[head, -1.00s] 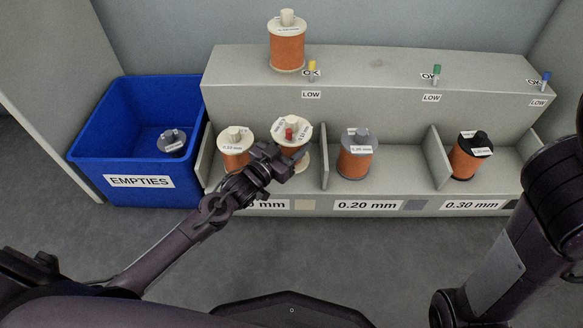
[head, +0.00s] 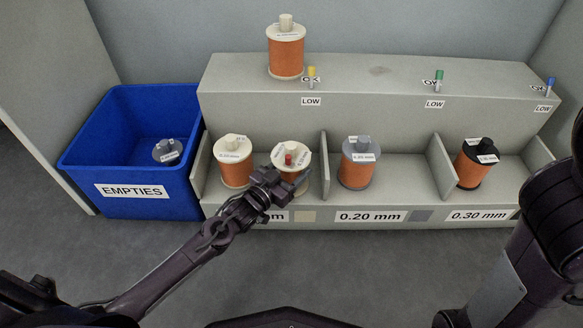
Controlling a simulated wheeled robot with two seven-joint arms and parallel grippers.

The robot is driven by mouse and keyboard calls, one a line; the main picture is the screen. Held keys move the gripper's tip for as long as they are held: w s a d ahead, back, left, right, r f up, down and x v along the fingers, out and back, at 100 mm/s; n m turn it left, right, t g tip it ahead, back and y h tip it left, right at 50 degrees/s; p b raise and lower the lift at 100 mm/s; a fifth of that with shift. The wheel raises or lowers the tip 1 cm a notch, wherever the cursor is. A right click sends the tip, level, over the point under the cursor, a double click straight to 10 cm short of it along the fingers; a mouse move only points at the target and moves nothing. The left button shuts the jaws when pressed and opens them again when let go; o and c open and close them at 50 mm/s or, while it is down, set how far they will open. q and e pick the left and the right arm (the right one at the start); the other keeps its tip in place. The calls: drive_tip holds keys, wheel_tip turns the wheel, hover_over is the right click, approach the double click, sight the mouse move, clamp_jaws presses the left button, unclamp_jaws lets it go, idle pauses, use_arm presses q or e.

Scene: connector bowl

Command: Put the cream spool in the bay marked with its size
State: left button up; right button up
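A cream spool with orange wire and a red piece on top (head: 292,152) is in the left bay, beside another cream spool (head: 232,150) to its left. My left gripper (head: 284,186) is at its front side and appears shut on it; the fingertips are partly hidden, as is the spool's lower part. I cannot tell whether its base touches the bay floor. The left bay's size label (head: 275,217) is mostly covered by my gripper; only "mm" and a cream swatch show. My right gripper is out of view; only my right arm shows.
A grey spool (head: 358,165) stands in the 0.20 mm bay and a black one (head: 477,165) in the 0.30 mm bay. Dividers (head: 326,165) separate bays. Another cream spool (head: 285,50) stands on the top shelf. The blue EMPTIES bin (head: 85,150) holds a grey empty spool (head: 167,150).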

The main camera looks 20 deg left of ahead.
use_arm(q)
drive_tip(key=shift+o, duration=0.8)
